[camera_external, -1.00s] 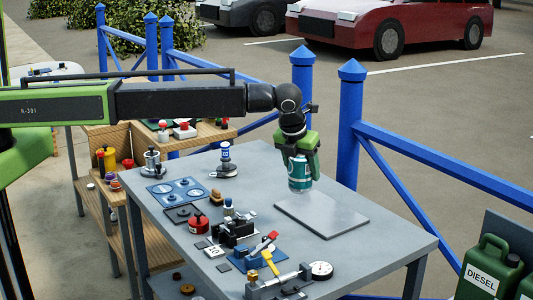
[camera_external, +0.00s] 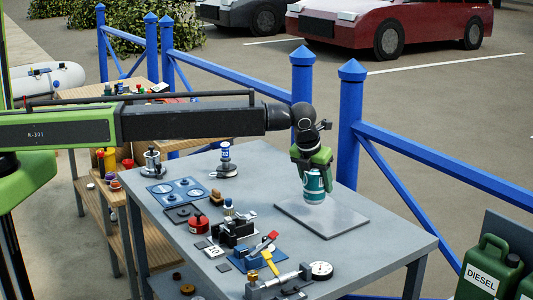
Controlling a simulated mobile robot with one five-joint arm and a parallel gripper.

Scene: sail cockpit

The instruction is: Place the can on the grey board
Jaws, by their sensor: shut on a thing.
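My gripper (camera_external: 313,164) points down over the table and is shut on a teal and white can (camera_external: 314,187). The can hangs upright in the jaws, its top partly hidden by the green fingers. The grey board (camera_external: 335,225) is a flat square plate on the right part of the table. In the picture, the can's bottom overlaps the board's far part. I cannot tell whether the can touches the board or is a little above it.
A blue railing (camera_external: 440,175) runs behind.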

